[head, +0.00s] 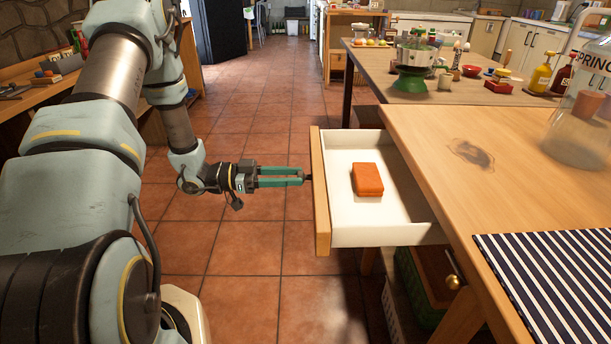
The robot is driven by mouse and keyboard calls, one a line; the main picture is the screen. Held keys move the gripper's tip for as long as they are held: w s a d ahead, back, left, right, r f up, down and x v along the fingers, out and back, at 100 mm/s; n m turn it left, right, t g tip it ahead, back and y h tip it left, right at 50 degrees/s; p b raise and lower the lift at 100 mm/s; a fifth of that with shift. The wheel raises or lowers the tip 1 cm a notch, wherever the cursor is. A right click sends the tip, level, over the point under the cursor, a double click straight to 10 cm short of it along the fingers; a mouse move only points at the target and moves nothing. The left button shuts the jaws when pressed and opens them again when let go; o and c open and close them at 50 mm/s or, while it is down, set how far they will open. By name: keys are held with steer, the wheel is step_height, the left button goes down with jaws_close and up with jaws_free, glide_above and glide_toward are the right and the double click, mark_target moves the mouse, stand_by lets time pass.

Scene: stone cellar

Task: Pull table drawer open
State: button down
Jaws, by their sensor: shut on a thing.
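The table drawer (378,236) stands open at the left side of the wooden table (480,175). It has a wooden front (321,190) and white inner walls. An orange block (367,179) lies on the drawer's white floor. My gripper (303,177) reaches in from the left, level with the drawer front. Its green fingers are shut on the drawer's handle, a small dark part at the outer face of the front. The fingertips hide most of the handle.
A striped mat (550,270) and a glass bottle (582,125) are on the table. A second table (390,95) behind holds a green-based appliance (411,75), bottles and small dishes. Crates (425,285) stand under the drawer. Tiled floor (245,120) is free left of the drawer.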

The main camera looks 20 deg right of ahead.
steer(key=shift+w+a, duration=0.1)
steer(key=shift+a, duration=0.15)
steer(key=c, duration=0.5)
jaws_free()
steer(key=b+v, duration=0.1)
steer(key=v, duration=0.9)
steer(key=shift+w+a, duration=0.15)
steer(key=shift+a, duration=0.25)
